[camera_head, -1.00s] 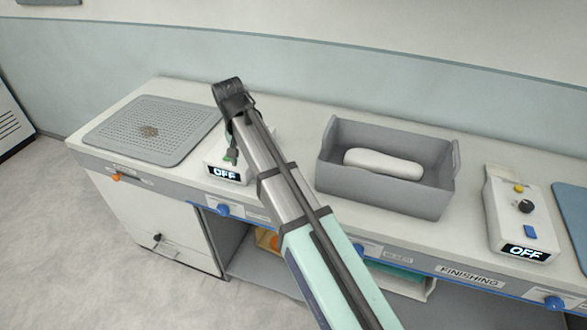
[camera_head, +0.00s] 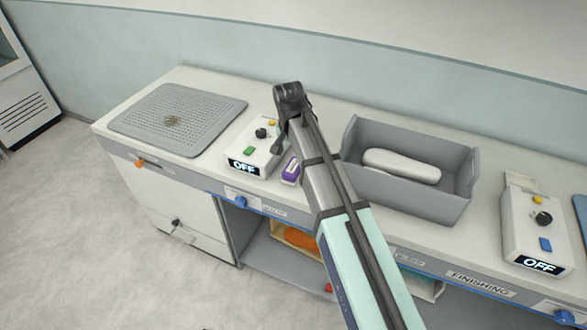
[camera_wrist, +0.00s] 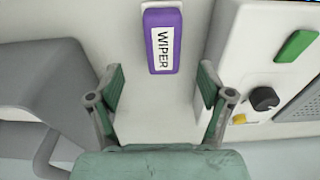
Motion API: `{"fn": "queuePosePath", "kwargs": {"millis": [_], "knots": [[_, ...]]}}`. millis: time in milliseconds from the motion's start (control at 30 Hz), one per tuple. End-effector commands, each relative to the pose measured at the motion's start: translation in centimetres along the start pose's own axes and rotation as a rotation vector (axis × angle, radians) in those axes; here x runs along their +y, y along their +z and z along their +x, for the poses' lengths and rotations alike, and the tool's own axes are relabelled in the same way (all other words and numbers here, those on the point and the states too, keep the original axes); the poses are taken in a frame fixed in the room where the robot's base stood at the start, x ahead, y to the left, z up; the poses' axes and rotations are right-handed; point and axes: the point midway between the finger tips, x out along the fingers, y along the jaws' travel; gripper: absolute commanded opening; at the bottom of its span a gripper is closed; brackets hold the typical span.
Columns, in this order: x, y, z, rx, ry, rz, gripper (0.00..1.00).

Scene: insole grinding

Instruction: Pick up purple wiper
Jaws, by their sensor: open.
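The purple wiper (camera_head: 291,170) lies on the white bench top, between the left control box and my arm in the head view. In the wrist view the wiper (camera_wrist: 162,40), a purple block with a white "WIPER" label, lies at the top centre. My gripper (camera_wrist: 160,88) is open and empty there, with its green-padded fingers apart and the wiper ahead of them, roughly in line with the gap. In the head view my gripper (camera_head: 280,142) is partly hidden by my wrist, beside the control box.
The left control box (camera_head: 254,148) reads OFF and stands close left of the wiper. A grey bin (camera_head: 405,200) with a white insole-shaped piece (camera_head: 402,165) is on the right. A perforated grey mat (camera_head: 200,110) lies far left. Another control box (camera_head: 535,235) stands at the right.

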Motion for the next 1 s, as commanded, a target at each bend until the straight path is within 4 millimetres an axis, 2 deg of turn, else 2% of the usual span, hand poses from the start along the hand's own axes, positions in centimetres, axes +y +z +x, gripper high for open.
{"fn": "queuePosePath", "kwargs": {"millis": [133,467,800,1000], "knots": [[0.0,0.0,1.6,-0.001,0.001,0.000,0.79],[-0.1,-0.1,3.0,-0.001,0.001,0.000,0.79],[-0.4,-0.3,6.7,-0.001,0.001,0.000,0.79],[-0.4,-0.3,7.5,0.000,0.000,-0.001,0.79]]}}
